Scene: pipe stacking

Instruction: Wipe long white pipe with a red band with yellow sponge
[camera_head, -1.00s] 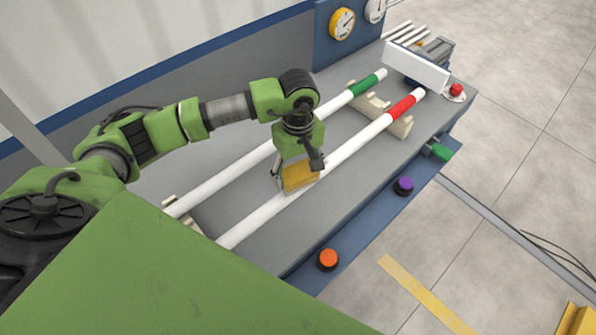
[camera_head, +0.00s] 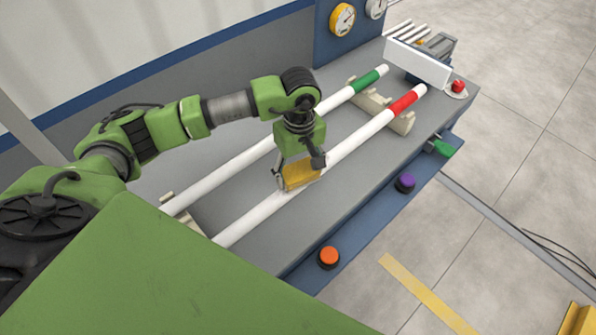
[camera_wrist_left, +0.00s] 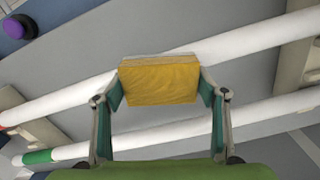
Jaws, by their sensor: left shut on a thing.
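The long white pipe with a red band (camera_head: 350,145) lies across cradles on the grey bench, nearer the front edge. Its red band (camera_head: 407,102) is near the far right end. My left gripper (camera_head: 299,178) is shut on the yellow sponge (camera_head: 302,173) over the middle of this pipe. In the left wrist view the sponge (camera_wrist_left: 159,80) sits between the fingers and overlaps the pipe (camera_wrist_left: 250,42). It looks touching or very close; the contact is hidden under the sponge. My right gripper is not in view.
A white pipe with a green band (camera_head: 230,166) lies parallel behind. Cream cradles (camera_head: 402,121) hold the pipes. A white box-like panel (camera_head: 417,63) and a red button (camera_head: 458,87) are at the far end. Orange (camera_head: 329,257) and purple (camera_head: 405,182) knobs line the front ledge.

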